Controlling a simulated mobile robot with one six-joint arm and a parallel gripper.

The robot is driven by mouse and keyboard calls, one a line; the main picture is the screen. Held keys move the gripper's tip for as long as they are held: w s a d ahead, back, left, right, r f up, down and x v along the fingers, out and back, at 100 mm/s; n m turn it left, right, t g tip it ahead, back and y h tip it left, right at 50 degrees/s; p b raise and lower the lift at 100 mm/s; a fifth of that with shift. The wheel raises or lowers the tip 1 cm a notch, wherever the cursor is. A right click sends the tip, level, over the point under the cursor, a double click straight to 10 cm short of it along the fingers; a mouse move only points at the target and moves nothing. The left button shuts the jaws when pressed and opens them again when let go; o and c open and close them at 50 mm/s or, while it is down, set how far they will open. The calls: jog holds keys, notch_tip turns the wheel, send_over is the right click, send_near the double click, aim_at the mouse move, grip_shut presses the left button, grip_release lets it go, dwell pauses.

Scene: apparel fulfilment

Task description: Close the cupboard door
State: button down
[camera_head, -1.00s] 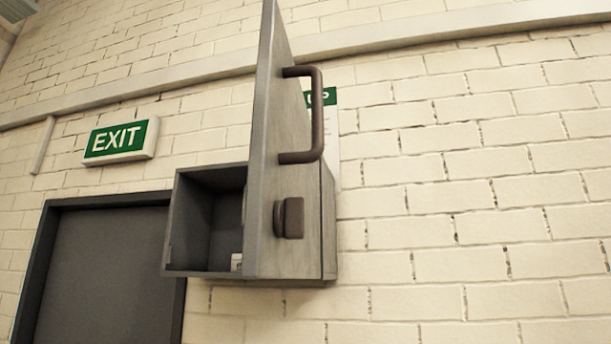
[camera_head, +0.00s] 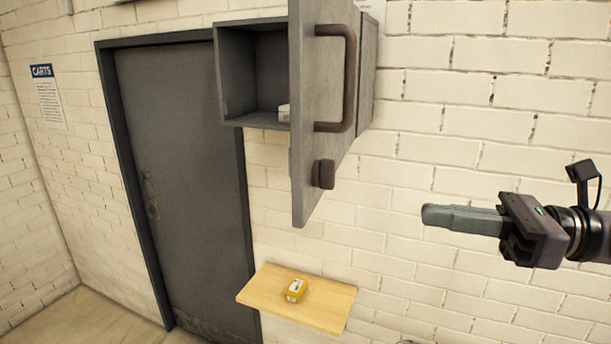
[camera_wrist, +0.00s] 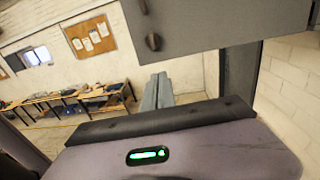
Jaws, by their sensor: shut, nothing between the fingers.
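The grey cupboard (camera_head: 228,75) hangs on the brick wall, and its inside is partly in view with a small white box (camera_head: 284,112) on its floor. Its door (camera_head: 305,190) stands wide open, jutting out towards me, hinged on the cupboard's right. A brown bar handle (camera_head: 350,80) and a knob-like latch (camera_head: 323,174) sit on the door's outer face. My gripper (camera_head: 424,215) is shut and empty, to the right of the door and apart from it, pointing left. In the wrist view the closed fingers (camera_wrist: 157,92) show below the grey door panel (camera_wrist: 200,25).
A dark grey room door (camera_head: 185,180) is at the left. The wrist view shows tables with items (camera_wrist: 75,100) and a notice board (camera_wrist: 90,35). The space between gripper and cupboard door is clear.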

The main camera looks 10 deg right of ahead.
jog(key=w+a+f+b, duration=0.2)
jog(key=a+b, duration=0.1)
jog(key=b, duration=0.1)
jog(key=p, duration=0.5)
send_near(316, 201)
jog(key=x, duration=0.6)
jog(key=shift+w+a, duration=0.25)
jog(key=shift+a, duration=0.1)
jog(key=shift+f, duration=0.1)
